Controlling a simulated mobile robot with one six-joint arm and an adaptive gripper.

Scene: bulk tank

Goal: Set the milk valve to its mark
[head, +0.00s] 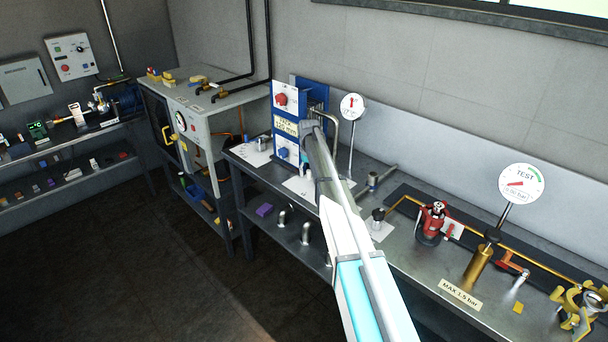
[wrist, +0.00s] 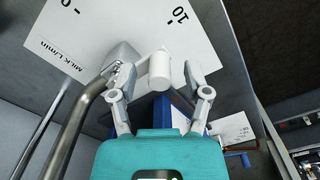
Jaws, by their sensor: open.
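The milk valve shows in the wrist view as a pale grey body with a short white cylindrical handle (wrist: 160,68). It stands over a white scale card (wrist: 185,32) reading "MILK L/min", with a 0 and a 10. My gripper (wrist: 156,76) is open, its two fingers apart on either side of the handle. I cannot tell whether either finger touches it. I cannot make out a set mark on the visible part of the card. In the head view my arm hides most of the gripper and the valve.
A bent steel pipe (wrist: 66,118) runs close beside my left finger in the wrist view. A blue panel with a red knob (head: 281,99) stands behind the valve area. Dial gauges, one marked TEST (head: 522,184), rise from the bench. The floor (head: 130,260) at left is clear.

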